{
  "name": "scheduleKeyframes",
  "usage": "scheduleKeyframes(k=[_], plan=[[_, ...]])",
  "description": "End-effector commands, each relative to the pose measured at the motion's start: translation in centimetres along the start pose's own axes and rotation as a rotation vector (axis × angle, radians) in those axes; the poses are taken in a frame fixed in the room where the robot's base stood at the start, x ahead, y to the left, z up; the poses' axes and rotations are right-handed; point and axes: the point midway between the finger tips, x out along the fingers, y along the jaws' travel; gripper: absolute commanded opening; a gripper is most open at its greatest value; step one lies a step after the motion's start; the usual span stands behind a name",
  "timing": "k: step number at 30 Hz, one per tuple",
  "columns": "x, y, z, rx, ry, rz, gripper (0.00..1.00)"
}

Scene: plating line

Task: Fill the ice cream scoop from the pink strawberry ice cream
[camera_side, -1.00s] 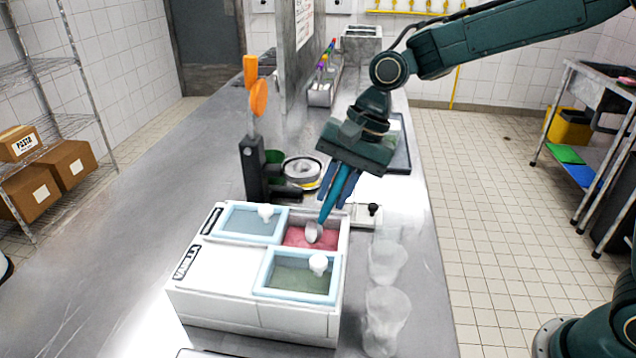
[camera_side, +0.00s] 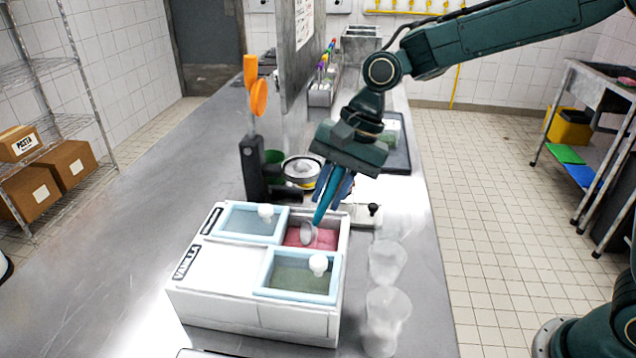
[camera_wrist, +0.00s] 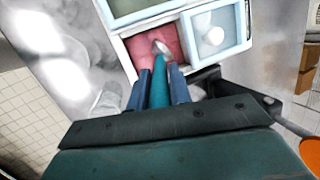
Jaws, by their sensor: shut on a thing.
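The pink strawberry ice cream (camera_side: 325,240) lies in an uncovered compartment of the white ice cream box (camera_side: 235,296). It also shows in the wrist view (camera_wrist: 143,47). My gripper (camera_side: 333,190) is above this compartment, shut on the teal handle of the ice cream scoop (camera_side: 307,232). In the wrist view the handle lies between my two blue fingers (camera_wrist: 159,88). The scoop's metal head (camera_wrist: 161,47) is down inside the strawberry compartment, at the pink surface. I cannot tell how much ice cream is in its bowl.
Lids with white knobs cover the compartments behind-left (camera_side: 250,223) and in front (camera_side: 298,275). Clear cups (camera_side: 385,315) stand to the right. A black stand with orange parts (camera_side: 254,165) and a round tin (camera_side: 302,170) are behind the box. Open counter lies left.

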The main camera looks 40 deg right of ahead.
Motion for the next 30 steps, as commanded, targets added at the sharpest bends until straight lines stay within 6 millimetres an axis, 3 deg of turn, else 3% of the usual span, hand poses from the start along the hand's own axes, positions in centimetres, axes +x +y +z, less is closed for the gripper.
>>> scheduleKeyframes(k=[30], plan=[[0.15, -0.8, 0.52, -0.001, 0.0, -0.002, 0.0]])
